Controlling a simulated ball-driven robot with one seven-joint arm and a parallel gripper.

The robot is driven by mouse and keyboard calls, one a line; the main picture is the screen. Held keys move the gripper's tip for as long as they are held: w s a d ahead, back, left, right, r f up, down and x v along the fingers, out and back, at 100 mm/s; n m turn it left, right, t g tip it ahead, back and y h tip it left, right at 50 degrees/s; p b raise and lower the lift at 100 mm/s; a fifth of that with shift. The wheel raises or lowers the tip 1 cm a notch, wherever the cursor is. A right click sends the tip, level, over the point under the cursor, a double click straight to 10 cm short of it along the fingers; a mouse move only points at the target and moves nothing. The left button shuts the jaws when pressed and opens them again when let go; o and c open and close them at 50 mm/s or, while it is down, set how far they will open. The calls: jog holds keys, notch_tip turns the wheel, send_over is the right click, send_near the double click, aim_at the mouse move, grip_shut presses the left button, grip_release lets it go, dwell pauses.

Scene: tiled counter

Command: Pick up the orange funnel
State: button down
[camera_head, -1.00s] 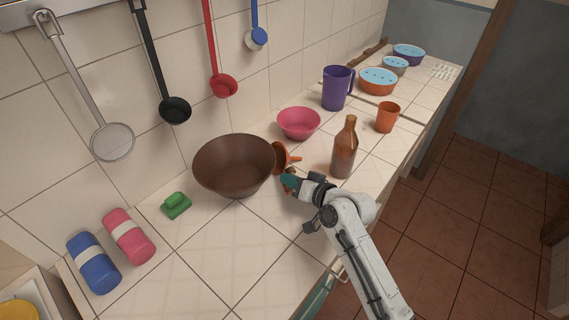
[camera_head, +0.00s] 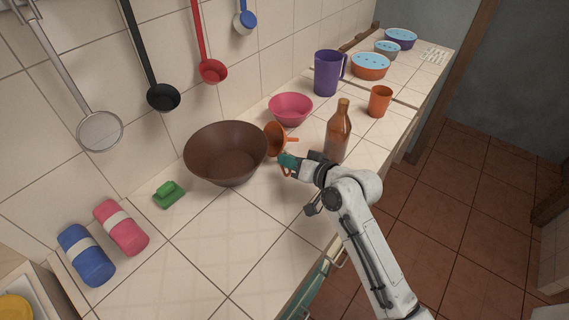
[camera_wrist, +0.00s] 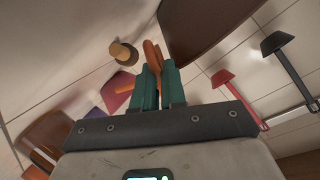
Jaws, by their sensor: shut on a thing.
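The orange funnel (camera_head: 273,139) is tilted on its side just right of the brown bowl (camera_head: 226,155), its wide mouth facing the bowl and its spout pointing right. My gripper (camera_head: 287,161) reaches it from the front. In the wrist view, the green fingers of my gripper (camera_wrist: 159,84) are closed on a thin orange part of the funnel (camera_wrist: 152,54). The fingers hide part of it. I cannot tell clearly whether the funnel is clear of the counter.
The brown bottle (camera_head: 338,132) stands close to the right of my gripper. A pink bowl (camera_head: 290,109), purple jug (camera_head: 327,73) and orange cup (camera_head: 379,102) stand behind. A green scrubber (camera_head: 168,195) lies left. The front counter is clear.

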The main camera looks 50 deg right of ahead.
jog(key=s+b, duration=0.1)
jog(key=s, duration=0.4)
jog(key=s+b, duration=0.1)
jog(key=s, duration=0.3)
jog(key=s+a+b, duration=0.1)
jog(key=s, duration=0.4)
jog(key=shift+s, duration=0.35)
jog(key=shift+s+a, duration=0.1)
jog(key=shift+s, duration=0.6)
